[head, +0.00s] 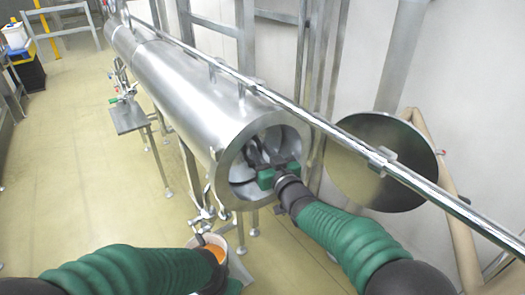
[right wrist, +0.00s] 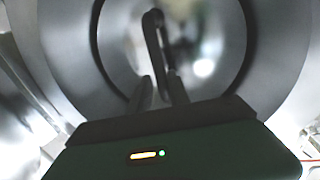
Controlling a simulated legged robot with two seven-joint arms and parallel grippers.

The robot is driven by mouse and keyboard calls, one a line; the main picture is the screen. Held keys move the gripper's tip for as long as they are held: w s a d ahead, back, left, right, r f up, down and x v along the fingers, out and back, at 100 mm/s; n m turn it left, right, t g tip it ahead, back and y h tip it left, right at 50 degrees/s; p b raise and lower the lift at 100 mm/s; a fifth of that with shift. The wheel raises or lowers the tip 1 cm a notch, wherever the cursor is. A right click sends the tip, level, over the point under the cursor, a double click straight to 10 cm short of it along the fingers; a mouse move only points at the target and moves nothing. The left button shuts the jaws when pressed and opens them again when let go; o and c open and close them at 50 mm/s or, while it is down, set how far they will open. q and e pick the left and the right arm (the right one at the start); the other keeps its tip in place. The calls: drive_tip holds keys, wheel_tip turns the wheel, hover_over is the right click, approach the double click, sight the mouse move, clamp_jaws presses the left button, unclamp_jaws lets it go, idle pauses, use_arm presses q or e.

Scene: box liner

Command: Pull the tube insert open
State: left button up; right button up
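The long metal tube (head: 185,90) lies across the head view, its round end open toward me. My right gripper (head: 255,155) reaches into that opening. In the right wrist view the insert's round face (right wrist: 120,35) fills the middle, with a dark elongated handle (right wrist: 153,35) on it. The two fingers of my right gripper (right wrist: 159,78) are at the handle's lower end, close together with a narrow gap. I cannot tell whether they grip it. My left gripper (head: 222,270) is low in the head view by a bucket, its fingers unclear.
The bucket (head: 243,274) with orange contents stands below the tube's end. A round metal door (head: 375,165) is swung out to the right. A shiny rail (head: 330,130) runs diagonally over the tube.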

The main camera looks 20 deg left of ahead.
drive_tip(key=shift+s+a, duration=0.1)
drive_tip(key=shift+a, duration=0.4)
clamp_jaws()
drive_tip(key=shift+d+f, duration=0.15)
drive_tip(key=shift+d, duration=0.05)
drive_tip(key=shift+f, duration=0.15)
